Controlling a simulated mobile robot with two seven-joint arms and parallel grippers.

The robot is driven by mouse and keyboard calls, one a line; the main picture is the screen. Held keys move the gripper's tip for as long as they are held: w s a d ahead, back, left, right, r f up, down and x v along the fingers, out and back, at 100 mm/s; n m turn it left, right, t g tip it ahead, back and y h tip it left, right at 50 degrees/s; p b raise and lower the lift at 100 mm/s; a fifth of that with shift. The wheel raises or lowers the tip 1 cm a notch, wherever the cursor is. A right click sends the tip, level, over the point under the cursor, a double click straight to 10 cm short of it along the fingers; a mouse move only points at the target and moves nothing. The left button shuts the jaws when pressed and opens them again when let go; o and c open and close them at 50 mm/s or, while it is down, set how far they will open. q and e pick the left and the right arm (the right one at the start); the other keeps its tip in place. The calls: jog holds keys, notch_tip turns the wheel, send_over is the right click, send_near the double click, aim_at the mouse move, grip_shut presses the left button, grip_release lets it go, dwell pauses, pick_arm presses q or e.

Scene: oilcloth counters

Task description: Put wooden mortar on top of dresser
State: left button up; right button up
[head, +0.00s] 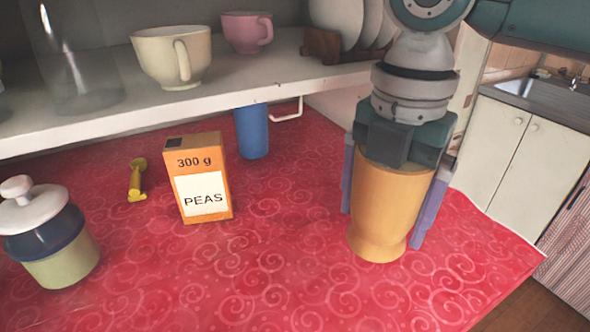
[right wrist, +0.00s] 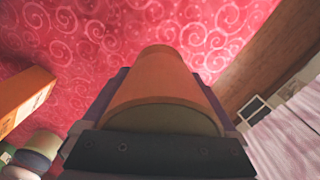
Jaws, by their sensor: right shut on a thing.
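The wooden mortar (head: 385,205) is an orange-tan cup with a flared foot, upright at the right of the head view. My right gripper (head: 382,226) comes down from above, with its purple fingers shut on the mortar's two sides. The mortar also shows between the fingers in the right wrist view (right wrist: 163,85). I cannot tell which piece of furniture is the dresser. My left gripper is not in view.
The red-clothed counter (head: 290,280) holds an orange peas box (head: 204,178), a yellow tool (head: 137,180), a lidded jar (head: 50,235) and a blue cup (head: 252,131). A white shelf (head: 285,75) above bears cups and plates. The cloth around the mortar is clear.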

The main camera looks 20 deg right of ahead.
aim_at(377, 232)
jog(key=shift+f, duration=2.3)
jog(key=o, duration=1.3)
jog(key=shift+f+b, duration=0.15)
jog(key=shift+b, duration=0.15)
jog(key=shift+c, duration=0.2)
jog(key=shift+r, duration=0.5)
notch_tip(377, 232, up, 11)
jog(key=shift+r+p, duration=0.2)
jog(key=shift+p, duration=0.4)
